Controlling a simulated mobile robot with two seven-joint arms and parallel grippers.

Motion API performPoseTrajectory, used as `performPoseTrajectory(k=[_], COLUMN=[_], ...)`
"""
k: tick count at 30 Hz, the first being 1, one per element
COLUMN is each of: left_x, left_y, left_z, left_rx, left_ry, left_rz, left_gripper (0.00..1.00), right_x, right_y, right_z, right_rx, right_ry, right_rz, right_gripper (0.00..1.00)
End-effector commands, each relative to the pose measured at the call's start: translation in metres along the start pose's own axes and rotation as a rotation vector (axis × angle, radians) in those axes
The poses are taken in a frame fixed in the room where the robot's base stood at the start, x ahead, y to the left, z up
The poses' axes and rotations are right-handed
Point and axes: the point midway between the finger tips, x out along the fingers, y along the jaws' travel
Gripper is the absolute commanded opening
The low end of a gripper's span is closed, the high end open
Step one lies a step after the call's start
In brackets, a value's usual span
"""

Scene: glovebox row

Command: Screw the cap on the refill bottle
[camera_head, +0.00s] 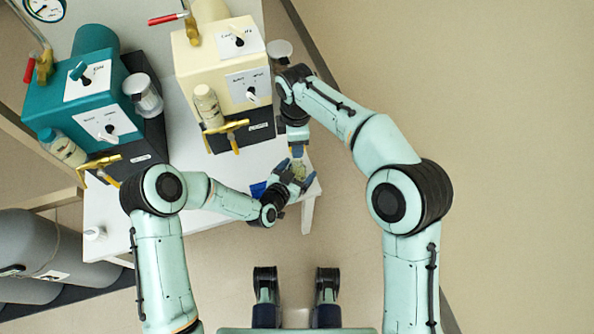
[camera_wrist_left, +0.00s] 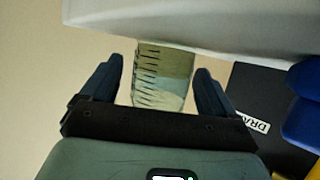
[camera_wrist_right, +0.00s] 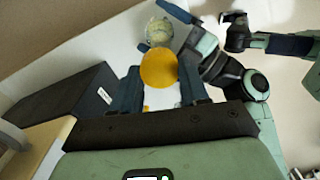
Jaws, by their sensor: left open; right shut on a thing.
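A clear bottle (camera_wrist_left: 163,75) with dark graduation marks and pale greenish contents lies between the spread fingers of my open left gripper (camera_wrist_left: 160,88). I cannot tell whether the fingers touch it. In the head view, the bottle (camera_head: 299,172) is small and partly covered by my left gripper (camera_head: 294,181) near the white table's front right corner. My right gripper (camera_wrist_right: 165,88) is shut on a round orange-yellow cap (camera_wrist_right: 158,68). The bottle's round top (camera_wrist_right: 158,31) shows beyond the cap, apart from it in the picture. The cap is hidden in the head view.
A cream box (camera_head: 222,62) and a teal box (camera_head: 75,90) stand on the white table (camera_head: 180,135), with yellow handles jutting forward. A blue object (camera_head: 258,189) is beside my left gripper. A small white container (camera_head: 95,233) sits at the left. Grey cylinders (camera_head: 40,245) lie left.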

Motion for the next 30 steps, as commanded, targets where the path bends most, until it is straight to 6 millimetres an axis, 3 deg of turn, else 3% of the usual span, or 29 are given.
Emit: performPoseTrajectory(k=[5,12,13,17,24,30], left_x=[0.0,0.0,0.0,0.0,0.0,0.0], left_y=[0.0,0.0,0.0,0.0,0.0,0.0], left_z=[0.0,0.0,0.0,0.0,-0.001,-0.001], left_rx=[0.0,0.0,0.0,0.0,0.001,0.001], left_ry=[0.0,0.001,0.001,0.001,0.001,0.001], left_rz=[0.0,0.0,0.0,-0.001,-0.001,-0.001], left_gripper=[0.89,0.14,0.08,0.08,0.08,0.08], right_x=[0.0,0.0,0.0,0.008,0.043,0.051], right_y=[0.0,0.0,0.0,-0.001,-0.001,0.0], right_z=[0.0,0.0,0.0,0.0,0.001,0.001], right_rx=[0.0,0.0,0.0,0.0,-0.001,0.0], right_ry=[0.0,0.0,0.0,-0.002,-0.002,0.0], right_rz=[0.0,0.0,0.0,-0.003,-0.002,0.0], right_gripper=[0.16,0.16,0.16,0.16,0.16,0.16])
